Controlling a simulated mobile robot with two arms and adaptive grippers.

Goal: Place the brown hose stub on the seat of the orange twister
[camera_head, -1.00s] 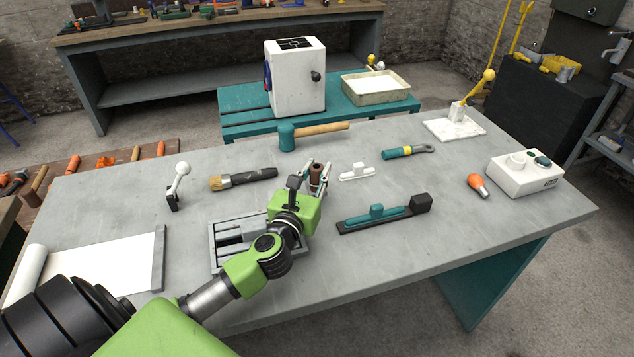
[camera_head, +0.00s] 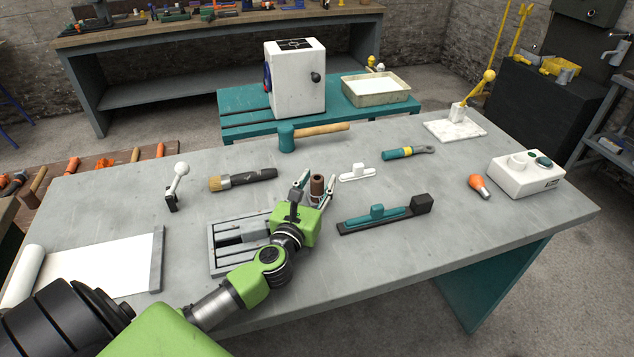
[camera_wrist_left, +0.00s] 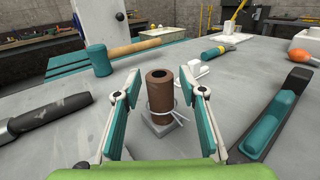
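The brown hose stub (camera_head: 317,186) is a short upright hollow cylinder near the middle of the bench. In the left wrist view the stub (camera_wrist_left: 158,92) stands on a small grey square base (camera_wrist_left: 163,125), with a thin pale wire loop around its lower part. My left gripper (camera_head: 316,182) is open around it. In the wrist view its teal-padded fingers (camera_wrist_left: 159,95) stand left and right of the stub, with gaps on both sides. The only orange object on the bench is an orange-headed piece with a grey end (camera_head: 478,186), far right; I cannot tell whether it is the twister.
A grey slotted tray (camera_head: 215,250) lies left of my gripper. A teal-handled float (camera_head: 380,216) lies to the right, a small white piece (camera_head: 357,172) behind it. A brush (camera_head: 243,179) and mallet (camera_head: 287,138) lie farther back. The front right of the bench is clear.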

